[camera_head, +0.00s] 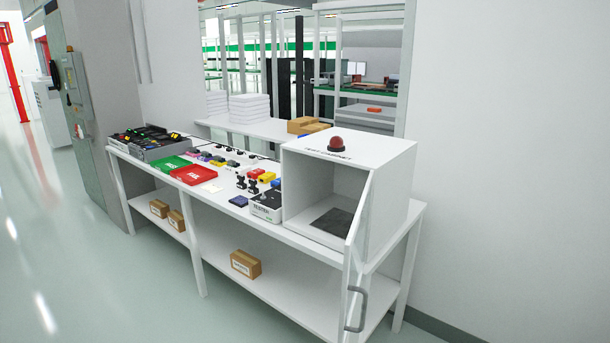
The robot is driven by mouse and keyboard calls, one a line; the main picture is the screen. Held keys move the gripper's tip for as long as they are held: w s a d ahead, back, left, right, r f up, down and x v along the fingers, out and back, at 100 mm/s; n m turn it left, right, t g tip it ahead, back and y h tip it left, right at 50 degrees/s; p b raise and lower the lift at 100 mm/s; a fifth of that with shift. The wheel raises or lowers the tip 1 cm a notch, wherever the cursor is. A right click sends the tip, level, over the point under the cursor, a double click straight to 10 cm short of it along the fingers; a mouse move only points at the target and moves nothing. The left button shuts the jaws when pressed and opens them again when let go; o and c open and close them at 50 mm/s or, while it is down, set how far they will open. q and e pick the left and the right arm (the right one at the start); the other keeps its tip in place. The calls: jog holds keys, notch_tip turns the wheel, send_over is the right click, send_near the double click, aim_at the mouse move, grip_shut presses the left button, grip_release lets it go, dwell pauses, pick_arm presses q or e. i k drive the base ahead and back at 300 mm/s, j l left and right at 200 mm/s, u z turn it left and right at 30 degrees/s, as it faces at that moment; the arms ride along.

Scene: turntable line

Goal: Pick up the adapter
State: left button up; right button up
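Neither of my grippers is in view. Several small coloured pieces (265,177), among them red, yellow and blue ones, sit on the white workbench (228,213) left of the white cabinet. Small black parts (241,182) stand beside them. A row of other small coloured parts (218,160) lies farther back to the left. I cannot tell which of these is the adapter; they are too small to make out. A white device with a dark top (265,205) stands close to the cabinet's left side.
The white cabinet (297,166) bears a red dome lamp (336,144); its front door (360,220) stands open. A green tray (167,165) and a red tray (194,175) lie left of centre. Dark bins (165,150) fill the left end. Floor in front is clear.

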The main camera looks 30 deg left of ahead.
aim_at(266, 178)
jog(key=i+j+z, duration=0.15)
jog(key=j, duration=0.4)
jog(key=i+j+z, duration=0.2)
jog(key=j, duration=0.35)
jog(key=j+z, duration=0.15)
jog(key=j, duration=0.4)
jog(key=i+j+z, duration=0.15)
jog(key=j, duration=0.45)
